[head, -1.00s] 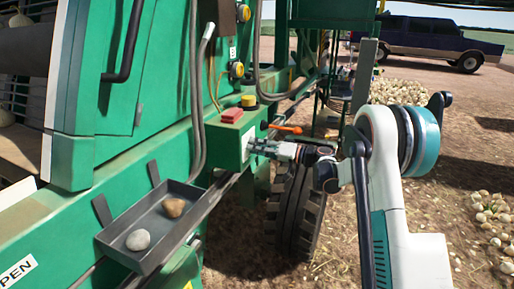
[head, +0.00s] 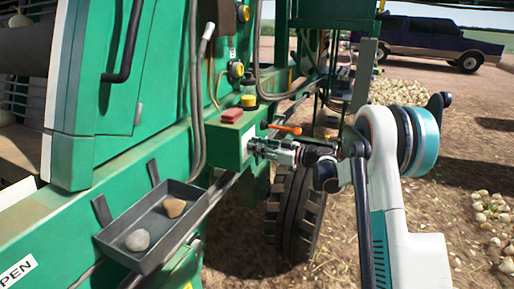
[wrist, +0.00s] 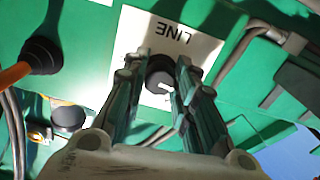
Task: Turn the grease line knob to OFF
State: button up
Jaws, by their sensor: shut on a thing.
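The grease line knob (wrist: 160,75) is a dark round knob on a white label plate (wrist: 193,50) that reads LINE, upside down in the wrist view. The plate sits on a green box (head: 232,140) on the machine's side. My gripper (wrist: 170,75) has its two fingers on either side of the knob and is shut on it. In the head view my gripper (head: 262,146) reaches the box face from the right and hides the knob. A white mark shows near the knob's lower edge; which setting it points at cannot be read.
An orange lever (head: 286,129) with a black boot (wrist: 42,55) is close beside my gripper. A grey tray (head: 162,215) with two stones juts out at lower left.

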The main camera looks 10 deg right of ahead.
jog(key=shift+f+n, duration=0.1)
jog(key=shift+n, duration=0.8)
jog(key=o, duration=1.1)
jog(key=shift+c, duration=0.2)
jog(key=v, duration=1.2)
